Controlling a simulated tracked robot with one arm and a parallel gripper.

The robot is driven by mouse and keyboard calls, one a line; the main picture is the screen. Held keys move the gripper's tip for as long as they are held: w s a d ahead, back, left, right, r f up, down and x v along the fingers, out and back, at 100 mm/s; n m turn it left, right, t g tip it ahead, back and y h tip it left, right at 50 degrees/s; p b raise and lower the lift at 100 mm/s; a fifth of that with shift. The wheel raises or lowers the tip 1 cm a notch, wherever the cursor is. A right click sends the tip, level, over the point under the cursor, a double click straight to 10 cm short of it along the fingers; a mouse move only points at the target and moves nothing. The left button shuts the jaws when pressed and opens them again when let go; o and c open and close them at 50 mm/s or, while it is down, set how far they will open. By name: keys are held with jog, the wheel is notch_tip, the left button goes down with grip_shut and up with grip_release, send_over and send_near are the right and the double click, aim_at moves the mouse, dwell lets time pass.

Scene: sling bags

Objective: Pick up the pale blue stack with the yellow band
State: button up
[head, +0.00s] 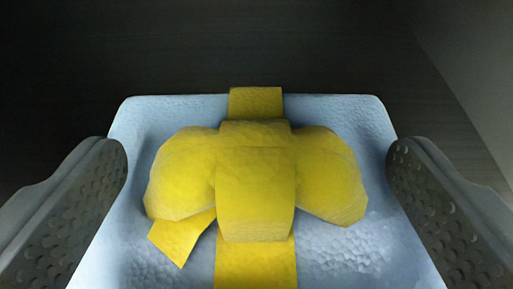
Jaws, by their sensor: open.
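The pale blue stack (345,251) fills the lower middle of the head view, with a rounded rectangular top. A yellow band (255,262) runs over it from the far edge toward me, with a large puffy yellow bow (256,190) on top. One loose yellow tail hangs at the bow's lower left. My gripper (256,160) is open, with one dark, perforated finger at the left side of the stack and one at the right. The fingers overlap its side edges in the view; I cannot tell whether they touch it. The stack's near end is cut off by the frame.
A dark, faintly grained surface (200,45) lies beyond the stack and looks clear. A grey wall or panel (470,60) rises at the upper right. The lighting is dim away from the stack.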

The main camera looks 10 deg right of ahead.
jog(key=shift+w+d, duration=0.1)
jog(key=shift+w, duration=0.4)
jog(key=shift+w+f, duration=0.25)
jog(key=shift+w, duration=0.2)
jog(key=c, duration=1.5)
jog(key=shift+r, duration=0.2)
